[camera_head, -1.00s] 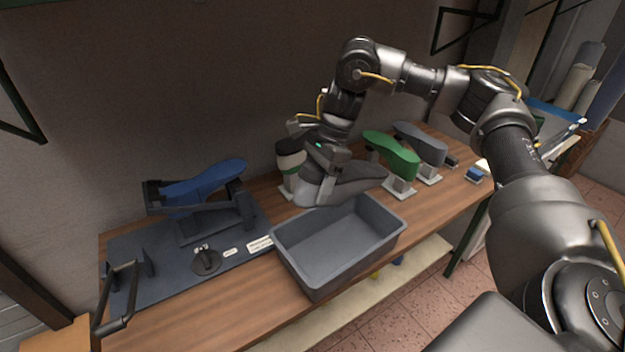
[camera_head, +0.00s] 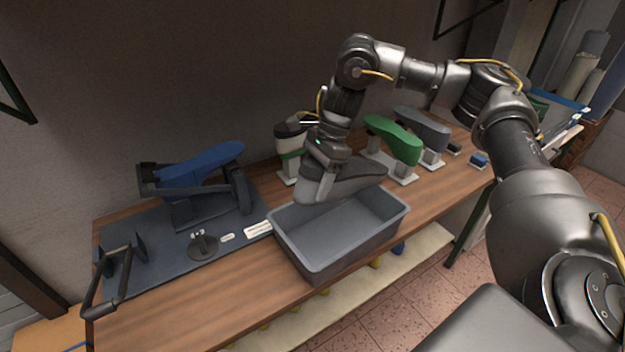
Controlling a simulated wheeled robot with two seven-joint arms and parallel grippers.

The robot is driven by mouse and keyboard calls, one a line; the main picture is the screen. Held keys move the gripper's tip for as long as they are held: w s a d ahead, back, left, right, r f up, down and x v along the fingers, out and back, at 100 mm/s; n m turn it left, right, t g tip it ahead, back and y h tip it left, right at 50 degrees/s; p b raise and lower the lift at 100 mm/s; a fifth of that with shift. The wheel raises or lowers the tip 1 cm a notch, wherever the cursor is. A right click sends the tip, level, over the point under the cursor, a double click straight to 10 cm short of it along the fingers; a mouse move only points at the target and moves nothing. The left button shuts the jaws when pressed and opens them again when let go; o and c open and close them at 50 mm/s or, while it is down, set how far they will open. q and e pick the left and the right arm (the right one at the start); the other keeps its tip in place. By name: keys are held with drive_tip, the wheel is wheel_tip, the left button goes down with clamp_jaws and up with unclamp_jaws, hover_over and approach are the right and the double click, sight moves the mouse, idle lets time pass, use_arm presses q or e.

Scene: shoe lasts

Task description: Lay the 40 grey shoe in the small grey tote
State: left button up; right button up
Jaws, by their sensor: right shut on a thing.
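The grey shoe (camera_head: 345,178) is in my right gripper (camera_head: 322,165), which is shut on it. Gripper and shoe are above the back rim of the small grey tote (camera_head: 340,260); the shoe looks roughly level, toe to the right. I cannot tell how high it hangs over the tote. The tote stands at the front edge of the wooden bench, and the part of its inside that shows is empty. The gripper hides part of the shoe's left end. The number on the shoe is not readable. My left gripper is not in view.
A blue last (camera_head: 203,168) sits in a dark fixture on a mat (camera_head: 150,270) at left. Bare bench lies right of the tote.

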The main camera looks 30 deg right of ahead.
drive_tip(key=shift+a+r, duration=0.1)
drive_tip(key=shift+a, duration=0.5)
idle(0.4)
wheel_tip(320, 180, down, 8)
drive_tip(key=b, duration=0.4)
drive_tip(key=shift+r, duration=0.2)
idle(1.0)
idle(0.4)
